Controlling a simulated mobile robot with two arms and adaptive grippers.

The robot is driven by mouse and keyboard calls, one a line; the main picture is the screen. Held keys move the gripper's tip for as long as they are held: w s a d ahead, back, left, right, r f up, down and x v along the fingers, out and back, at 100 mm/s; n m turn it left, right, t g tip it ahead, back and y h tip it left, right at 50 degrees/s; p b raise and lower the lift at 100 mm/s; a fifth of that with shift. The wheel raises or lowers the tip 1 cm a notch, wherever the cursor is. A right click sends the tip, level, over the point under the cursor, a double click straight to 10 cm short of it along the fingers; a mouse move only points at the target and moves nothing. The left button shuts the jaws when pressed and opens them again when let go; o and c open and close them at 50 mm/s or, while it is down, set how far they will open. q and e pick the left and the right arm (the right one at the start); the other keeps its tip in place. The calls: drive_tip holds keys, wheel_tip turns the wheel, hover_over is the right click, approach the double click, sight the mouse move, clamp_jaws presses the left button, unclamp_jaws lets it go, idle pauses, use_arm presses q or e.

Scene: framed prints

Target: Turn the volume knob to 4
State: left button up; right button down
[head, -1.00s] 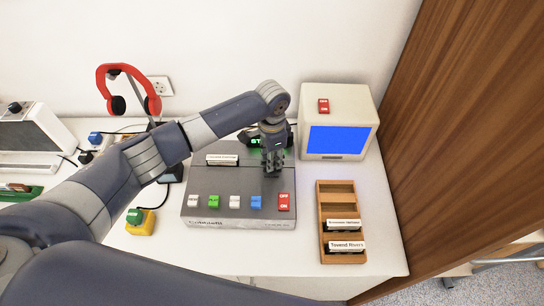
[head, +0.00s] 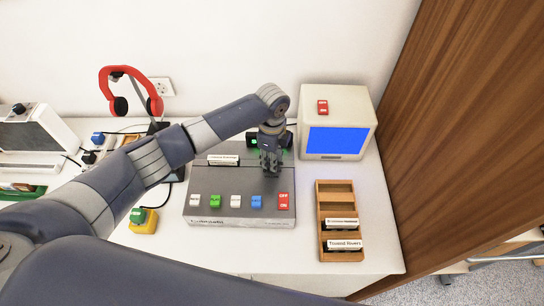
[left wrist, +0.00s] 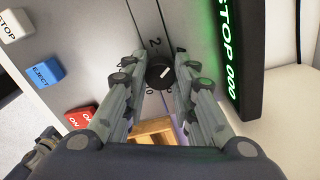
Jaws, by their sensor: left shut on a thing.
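The volume knob (left wrist: 160,77) is a small black dial with a white pointer line on the grey cassette deck (head: 208,178). In the left wrist view its pointer slants to the upper right. A "2" is legible just above the knob; another mark at the upper right is partly covered by a finger. My left gripper (head: 270,168) reaches down onto the deck's right side, its two fingers (left wrist: 159,73) closed on either side of the knob. In the head view the gripper hides the knob. My right gripper is not in view.
A display with green text (left wrist: 228,55) stands behind the deck. Coloured buttons and a red switch (head: 284,201) line its front. A monitor (head: 365,105) and a wooden cassette rack (head: 337,208) are to the right. Red headphones (head: 130,72) hang behind left.

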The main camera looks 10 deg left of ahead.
use_arm(q)
drive_tip(key=shift+r+m, duration=0.1)
drive_tip(key=shift+m, duration=0.5)
drive_tip(key=o, duration=1.1)
wheel_tip(320, 180, up, 12)
drive_tip(key=shift+s, duration=0.1)
idle(0.4)
